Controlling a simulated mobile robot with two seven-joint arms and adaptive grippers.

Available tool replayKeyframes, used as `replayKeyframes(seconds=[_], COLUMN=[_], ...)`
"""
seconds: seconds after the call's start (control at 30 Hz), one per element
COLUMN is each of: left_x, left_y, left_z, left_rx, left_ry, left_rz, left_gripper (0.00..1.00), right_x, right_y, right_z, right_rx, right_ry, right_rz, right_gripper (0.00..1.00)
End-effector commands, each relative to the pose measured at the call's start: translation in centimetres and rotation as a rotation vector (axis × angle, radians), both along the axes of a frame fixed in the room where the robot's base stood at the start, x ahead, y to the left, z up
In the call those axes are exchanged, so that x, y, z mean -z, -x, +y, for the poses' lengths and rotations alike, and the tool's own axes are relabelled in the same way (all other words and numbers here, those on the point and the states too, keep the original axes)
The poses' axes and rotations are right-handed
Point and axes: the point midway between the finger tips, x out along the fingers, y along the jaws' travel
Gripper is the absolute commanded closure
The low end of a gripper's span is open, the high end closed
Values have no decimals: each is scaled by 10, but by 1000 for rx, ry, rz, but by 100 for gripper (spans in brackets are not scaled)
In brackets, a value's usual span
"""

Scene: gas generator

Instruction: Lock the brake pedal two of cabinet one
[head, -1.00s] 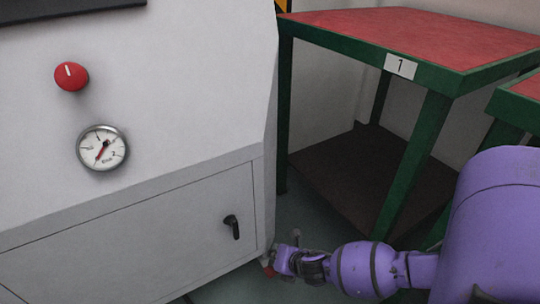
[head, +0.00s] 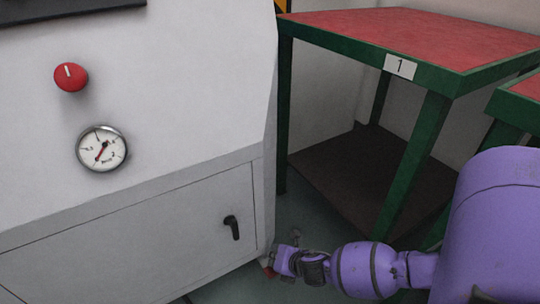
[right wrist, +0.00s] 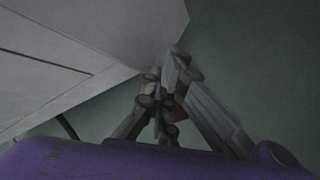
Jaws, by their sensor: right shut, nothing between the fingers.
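The grey cabinet (head: 190,120) fills the left of the head view, and its lower corner shows in the right wrist view (right wrist: 120,35). A small red piece, probably the brake pedal (head: 268,270), shows low at the cabinet's lower right corner. It also shows in the right wrist view (right wrist: 180,112), partly hidden behind my fingers. My right gripper (head: 274,263) is shut and empty, low by that corner, with its fingers close to the red piece. I cannot tell whether they touch it, or whether the pedal is up or down. My left gripper is out of view.
A green-framed table with a red top (head: 430,35) and a "1" label stands to the right of the cabinet, with a dark lower shelf (head: 350,165). The cabinet front has a red knob (head: 71,77), a gauge (head: 102,149) and a black door handle (head: 232,227).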

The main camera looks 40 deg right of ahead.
Motion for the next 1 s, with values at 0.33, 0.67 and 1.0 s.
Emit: replayKeyframes(seconds=[0.33, 0.67, 1.0], left_x=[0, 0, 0], left_y=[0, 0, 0], left_z=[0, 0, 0], left_rx=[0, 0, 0], left_ry=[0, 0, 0], left_rz=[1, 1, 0], left_gripper=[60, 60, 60], right_x=[8, 8, 13], right_y=[0, 0, 0], right_z=[0, 0, 0], right_rx=[1, 0, 1], right_ry=[-1, 0, 0], right_rz=[0, 0, -1], right_gripper=[100, 100, 100])
